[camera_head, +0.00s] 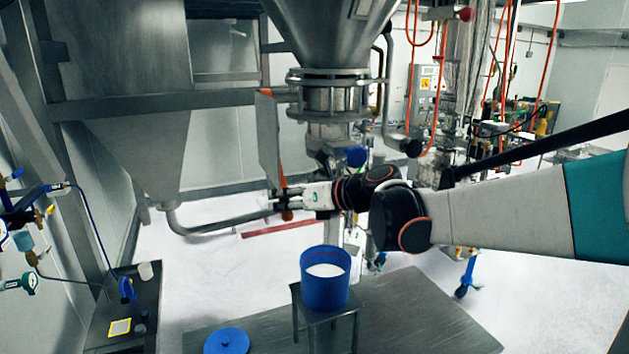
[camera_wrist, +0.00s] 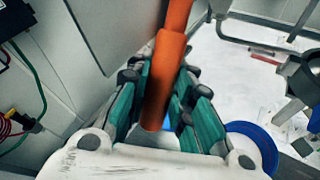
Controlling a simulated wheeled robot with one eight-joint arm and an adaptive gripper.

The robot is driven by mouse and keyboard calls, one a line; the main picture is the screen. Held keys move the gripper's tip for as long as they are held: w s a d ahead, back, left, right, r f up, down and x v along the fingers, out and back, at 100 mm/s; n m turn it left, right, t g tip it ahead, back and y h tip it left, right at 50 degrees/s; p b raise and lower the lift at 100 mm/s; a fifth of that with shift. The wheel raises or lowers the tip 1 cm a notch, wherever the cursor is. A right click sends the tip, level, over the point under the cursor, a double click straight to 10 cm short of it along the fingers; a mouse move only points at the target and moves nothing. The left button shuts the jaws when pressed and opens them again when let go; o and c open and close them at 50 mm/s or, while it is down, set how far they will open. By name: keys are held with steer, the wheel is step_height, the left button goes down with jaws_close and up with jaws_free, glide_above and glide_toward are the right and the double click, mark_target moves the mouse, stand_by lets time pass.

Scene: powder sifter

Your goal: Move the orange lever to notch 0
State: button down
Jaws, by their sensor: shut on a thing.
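The orange lever (camera_head: 282,172) runs downward beside a flat grey plate (camera_head: 267,140), left of the metal outlet under the hopper. My gripper (camera_head: 284,202) reaches in from the right and is shut on the lever's lower end. In the wrist view the thick orange handle of the lever (camera_wrist: 164,80) lies between the two green-padded fingers of my gripper (camera_wrist: 160,105). The grey plate (camera_wrist: 118,30) is beside it on the left. I cannot read any notch marks, so the lever's notch cannot be told.
A blue bucket (camera_head: 325,291) with white powder stands on a small metal stand below the outlet (camera_head: 326,133). A blue lid (camera_head: 226,342) lies on the metal platform (camera_head: 420,310). A bent pipe (camera_head: 215,226) runs behind my gripper. A dark bench (camera_head: 110,318) stands at left.

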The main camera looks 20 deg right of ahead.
steer(key=shift+s, duration=0.2)
steer(key=c, duration=1.4)
jaws_free()
steer(key=shift+d, duration=0.1)
